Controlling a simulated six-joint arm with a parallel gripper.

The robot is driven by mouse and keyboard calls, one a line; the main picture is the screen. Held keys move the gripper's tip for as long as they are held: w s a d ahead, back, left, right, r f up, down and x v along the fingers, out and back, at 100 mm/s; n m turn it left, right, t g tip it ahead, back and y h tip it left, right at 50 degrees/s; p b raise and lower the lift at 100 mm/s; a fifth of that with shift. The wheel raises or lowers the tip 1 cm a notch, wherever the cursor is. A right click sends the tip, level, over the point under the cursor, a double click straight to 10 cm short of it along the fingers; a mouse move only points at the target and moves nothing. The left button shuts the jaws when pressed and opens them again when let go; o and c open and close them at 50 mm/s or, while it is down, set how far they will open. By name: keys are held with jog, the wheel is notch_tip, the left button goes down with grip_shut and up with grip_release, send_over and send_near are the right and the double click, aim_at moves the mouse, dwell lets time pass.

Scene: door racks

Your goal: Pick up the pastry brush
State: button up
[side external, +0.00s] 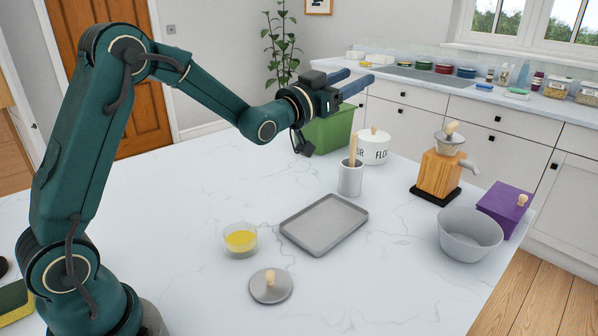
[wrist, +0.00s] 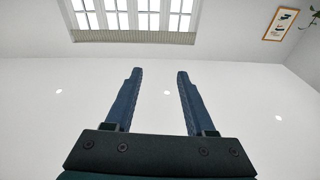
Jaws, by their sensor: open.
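A light wooden handle (side external: 353,148) stands upright in a grey cup (side external: 350,182) on the marble counter in the side view. It may be the pastry brush; its lower end is hidden in the cup, so I cannot tell for sure. My gripper (side external: 359,81) is raised above and behind the cup in that view, with its two blue fingers apart and pointing right. In the wrist view my gripper (wrist: 158,73) is open with nothing between the fingers; only ceiling, wall and window lie beyond them. The brush does not show there.
A grey tray (side external: 323,223), a glass of yellow liquid (side external: 240,241) and a lid (side external: 270,287) lie in front of the cup. A white canister (side external: 373,151) and green bin (side external: 329,132) stand behind. A grinder (side external: 440,172), grey bowl (side external: 470,236) and purple box (side external: 507,207) are right.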

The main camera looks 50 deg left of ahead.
notch_tip(320, 180, down, 10)
jog(key=w+a, duration=0.3)
jog(key=n+g+y, duration=0.1)
jog(key=g, duration=0.1)
send_near(352, 146)
jog(key=w, duration=0.3)
jog(key=shift+w+a+f, duration=0.1)
jog(key=shift+w+a, duration=0.05)
jog(key=shift+w, duration=1.2)
jog(key=shift+w+a, duration=0.2)
jog(key=shift+w, duration=1.15)
jog(key=shift+c, duration=0.3)
grip_shut()
